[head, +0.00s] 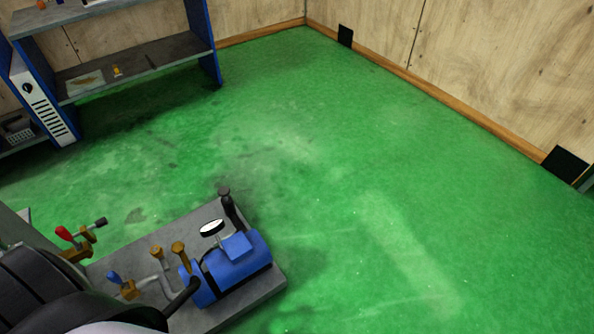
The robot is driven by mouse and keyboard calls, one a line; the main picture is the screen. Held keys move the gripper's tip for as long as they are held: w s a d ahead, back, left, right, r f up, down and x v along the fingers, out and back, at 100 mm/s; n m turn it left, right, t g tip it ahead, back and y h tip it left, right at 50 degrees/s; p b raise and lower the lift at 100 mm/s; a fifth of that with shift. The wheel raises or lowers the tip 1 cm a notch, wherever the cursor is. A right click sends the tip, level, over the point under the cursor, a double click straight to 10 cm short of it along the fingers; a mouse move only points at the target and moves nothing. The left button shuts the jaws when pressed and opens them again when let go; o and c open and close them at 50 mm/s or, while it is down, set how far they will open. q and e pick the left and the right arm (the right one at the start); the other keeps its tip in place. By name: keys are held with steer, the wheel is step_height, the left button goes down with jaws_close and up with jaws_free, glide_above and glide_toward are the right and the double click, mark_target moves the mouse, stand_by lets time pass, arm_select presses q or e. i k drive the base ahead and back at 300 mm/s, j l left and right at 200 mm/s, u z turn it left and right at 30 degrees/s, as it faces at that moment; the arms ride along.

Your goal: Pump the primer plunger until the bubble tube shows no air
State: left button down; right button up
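A blue cylindrical pump body (235,268) lies on a grey base plate (272,291) at the lower left. A black rod with a round knob (228,203), which looks like the primer plunger, stands up tilted behind it. I cannot pick out the bubble tube. Small brass fittings (180,253) stand left of the blue body. A blue-handled valve (122,284) and a red-handled valve (70,238) are further left. Neither gripper shows. A dark rounded shape, which may be my arm, covers the lower left corner and hides part of the plate.
A round white-faced gauge (212,228) sits above the blue body. A blue-framed shelf (140,65) with small items stands at the upper left, a white slotted unit (42,100) beside it. The green floor (400,200) is clear up to the wooden walls (500,60).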

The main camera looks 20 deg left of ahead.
mark_target(224, 191)
steer(key=i+l+z, duration=0.3)
steer(key=i+z, duration=0.3)
steer(key=i, duration=0.15)
steer(key=i+u, duration=0.45)
steer(key=i+l+u, duration=0.1)
steer(key=i+u, duration=0.3)
steer(key=i+j+u, duration=0.1)
steer(key=u, duration=0.35)
steer(key=i+u, duration=0.6)
steer(key=u, duration=0.25)
steer(key=i+l+u, duration=0.15)
steer(key=u, duration=0.3)
steer(key=i+l+u, duration=0.2)
steer(key=u, duration=0.25)
steer(key=i+l+u, duration=0.2)
